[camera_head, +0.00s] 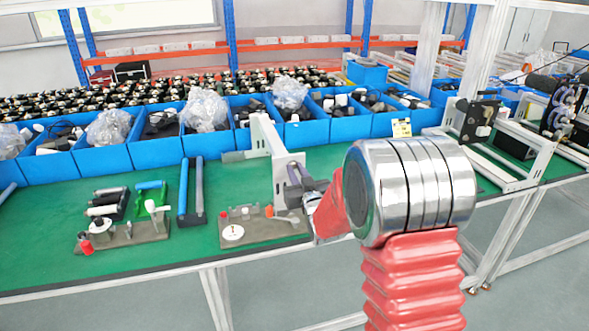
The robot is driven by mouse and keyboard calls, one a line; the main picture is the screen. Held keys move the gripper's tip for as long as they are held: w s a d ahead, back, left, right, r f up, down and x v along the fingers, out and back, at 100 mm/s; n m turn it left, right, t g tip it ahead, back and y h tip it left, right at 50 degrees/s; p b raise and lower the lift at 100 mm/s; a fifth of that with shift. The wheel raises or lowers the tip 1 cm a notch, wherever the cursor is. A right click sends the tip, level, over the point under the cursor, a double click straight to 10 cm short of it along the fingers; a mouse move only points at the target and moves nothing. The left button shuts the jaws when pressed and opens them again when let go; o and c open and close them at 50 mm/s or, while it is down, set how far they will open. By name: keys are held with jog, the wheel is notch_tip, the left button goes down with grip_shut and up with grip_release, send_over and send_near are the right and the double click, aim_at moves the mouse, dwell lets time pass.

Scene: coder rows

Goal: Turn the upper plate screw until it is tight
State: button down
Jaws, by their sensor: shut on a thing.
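A white upright plate (283,160) stands at the front middle of the green bench, on a light bracket. My red and silver arm reaches in from the right. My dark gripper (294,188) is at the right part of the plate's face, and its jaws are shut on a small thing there. This appears to be the upper plate screw, but the jaws hide it. I cannot tell how far in the screw sits or whether its head touches the plate.
A grey-brown fixture board (262,233) with a white disc lies just below the plate. Another fixture (124,234) and blue and grey bars (191,195) stand to the left. Blue bins (155,150) of parts line the back. The green bench top (40,240) is clear at left.

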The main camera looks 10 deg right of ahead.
jog(key=m, duration=0.5)
dwell(0.3)
jog(key=c, duration=1.8)
grip_release()
jog(key=n, duration=0.4)
jog(key=shift+n, duration=0.3)
jog(key=n, duration=0.4)
jog(key=shift+n, duration=0.4)
jog(key=shift+c, duration=0.6)
